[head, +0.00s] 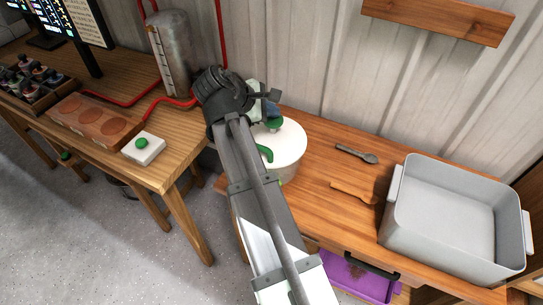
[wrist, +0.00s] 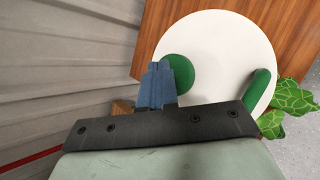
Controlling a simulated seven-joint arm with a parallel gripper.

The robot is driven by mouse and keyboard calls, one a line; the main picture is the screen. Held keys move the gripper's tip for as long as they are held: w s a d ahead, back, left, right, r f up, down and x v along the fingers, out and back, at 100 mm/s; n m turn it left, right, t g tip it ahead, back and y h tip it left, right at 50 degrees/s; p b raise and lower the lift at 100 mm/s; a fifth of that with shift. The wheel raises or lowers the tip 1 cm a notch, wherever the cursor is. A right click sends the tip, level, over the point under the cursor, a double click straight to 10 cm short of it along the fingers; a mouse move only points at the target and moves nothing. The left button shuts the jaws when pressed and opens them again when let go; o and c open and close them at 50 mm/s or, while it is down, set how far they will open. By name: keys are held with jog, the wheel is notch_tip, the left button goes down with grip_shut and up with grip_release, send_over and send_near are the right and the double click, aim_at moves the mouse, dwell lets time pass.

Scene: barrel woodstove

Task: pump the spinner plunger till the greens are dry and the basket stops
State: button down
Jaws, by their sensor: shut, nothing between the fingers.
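The salad spinner has a round white lid (head: 290,139) and stands on the wooden counter, partly behind my arm. Its green plunger knob (head: 274,124) is near the lid's middle and shows in the wrist view (wrist: 181,72). A second green piece, like a lever or brake, (head: 265,153) lies near the lid's edge and also shows in the wrist view (wrist: 261,92). My gripper (head: 271,108) has blue fingers (wrist: 157,84), shut and empty, over or beside the knob; I cannot tell whether they touch it. Green leaves (wrist: 290,110) show beyond the rim; the basket is hidden.
A spoon (head: 356,154), a wooden utensil (head: 352,191) and a grey tub (head: 450,205) are on the counter to the right. A white box with a green button (head: 143,149) sits on the left table. A corrugated wall (head: 320,60) stands close behind.

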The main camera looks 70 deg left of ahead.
aim_at(271, 120)
jog(key=shift+r, duration=0.15)
jog(key=shift+r, duration=2.85)
dwell(0.6)
jog(key=shift+f, duration=3.05)
